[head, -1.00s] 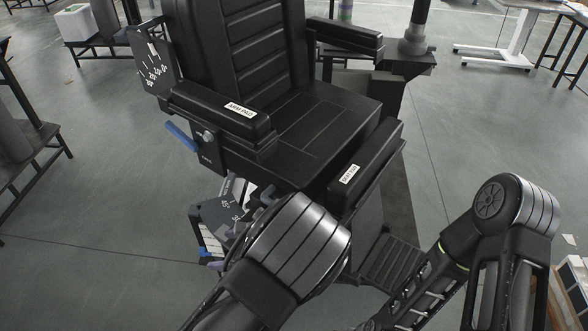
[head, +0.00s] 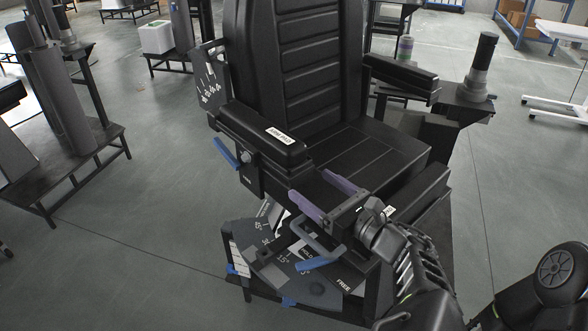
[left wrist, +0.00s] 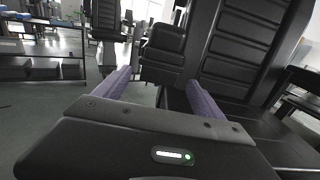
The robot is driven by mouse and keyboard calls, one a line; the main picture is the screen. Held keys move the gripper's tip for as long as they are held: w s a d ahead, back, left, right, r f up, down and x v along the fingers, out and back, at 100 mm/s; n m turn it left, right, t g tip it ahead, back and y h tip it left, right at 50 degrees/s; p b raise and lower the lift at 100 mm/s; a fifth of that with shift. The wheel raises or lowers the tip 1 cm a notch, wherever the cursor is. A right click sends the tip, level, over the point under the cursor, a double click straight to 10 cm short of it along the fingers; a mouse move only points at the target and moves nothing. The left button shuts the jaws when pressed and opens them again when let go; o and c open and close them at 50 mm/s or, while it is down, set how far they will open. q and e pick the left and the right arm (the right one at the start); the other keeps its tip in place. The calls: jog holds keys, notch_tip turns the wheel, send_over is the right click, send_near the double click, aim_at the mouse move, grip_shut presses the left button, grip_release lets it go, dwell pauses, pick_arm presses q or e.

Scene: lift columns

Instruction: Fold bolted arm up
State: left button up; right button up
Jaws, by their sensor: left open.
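The chair's near-left arm (head: 235,120) is a black padded bar with a white label, lying level beside the seat. A silver bolt head (head: 247,157) and a blue lever (head: 225,153) are on the bracket under it. In the left wrist view a black padded block, probably this arm (left wrist: 163,52), is ahead of the fingers. My left gripper (head: 308,182) has two purple fingers, set apart and empty, in front of the arm's front end and apparently apart from it. It also shows in the left wrist view (left wrist: 158,77). My right gripper is out of view.
The tall backrest (head: 310,70) and seat (head: 370,150) adjoin the arm. A second arm (head: 400,75) is on the far side. Below my gripper are a blue handle (head: 318,255) and scale plates. A dark bench (head: 60,170) is at left, with open floor between.

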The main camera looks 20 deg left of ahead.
aim_at(292, 172)
pick_arm(q)
jog(key=x, duration=0.8)
jog(key=shift+p, duration=0.3)
jog(key=shift+f, duration=0.1)
grip_shut()
dwell(0.7)
